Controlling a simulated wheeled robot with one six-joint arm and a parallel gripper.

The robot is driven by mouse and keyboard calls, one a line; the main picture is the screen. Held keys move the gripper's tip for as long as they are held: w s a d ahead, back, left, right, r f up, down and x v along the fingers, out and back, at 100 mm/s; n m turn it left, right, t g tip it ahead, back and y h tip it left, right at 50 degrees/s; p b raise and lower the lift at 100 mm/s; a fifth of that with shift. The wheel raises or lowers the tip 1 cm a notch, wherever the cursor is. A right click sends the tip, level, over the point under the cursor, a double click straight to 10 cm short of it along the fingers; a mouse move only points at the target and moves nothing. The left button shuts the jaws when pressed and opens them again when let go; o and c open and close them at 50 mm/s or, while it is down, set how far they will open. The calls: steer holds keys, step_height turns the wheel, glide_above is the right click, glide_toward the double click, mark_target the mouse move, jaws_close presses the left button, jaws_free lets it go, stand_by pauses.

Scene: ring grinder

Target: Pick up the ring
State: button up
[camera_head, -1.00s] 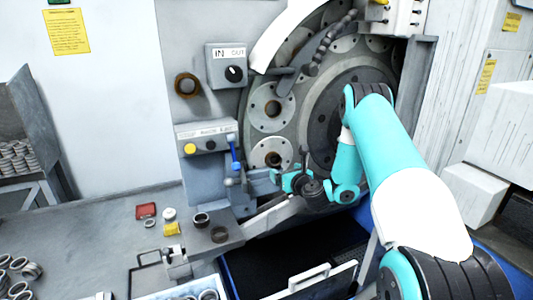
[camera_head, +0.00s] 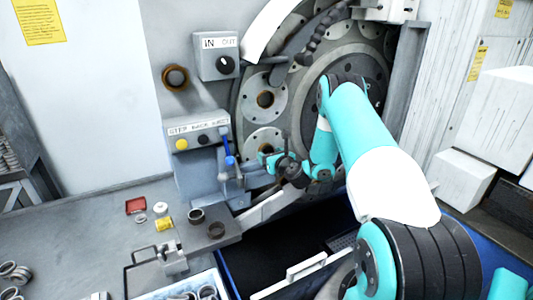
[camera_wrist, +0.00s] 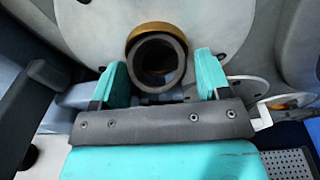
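A dark grey ring (camera_wrist: 158,85) shows in the wrist view in front of a brass-lined hole (camera_wrist: 148,30) in a pale disc on the grinder. My gripper (camera_wrist: 164,78) is open, with one teal finger on each side of the ring. A gap shows on both sides of the ring, so neither finger appears to touch it. In the head view, my gripper (camera_head: 272,164) is at the grinder's lower left, by the lower pale disc (camera_head: 263,140). The ring at the gripper cannot be made out there.
Several more lie at lower left. A control box (camera_head: 195,138) with a blue lever (camera_head: 226,146) is close left of my gripper. A dark-floored blue bin (camera_head: 290,250) is below.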

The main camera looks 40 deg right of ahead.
steer(key=c, duration=0.7)
steer(key=shift+c, duration=0.2)
steer(key=shift+s+r, duration=0.1)
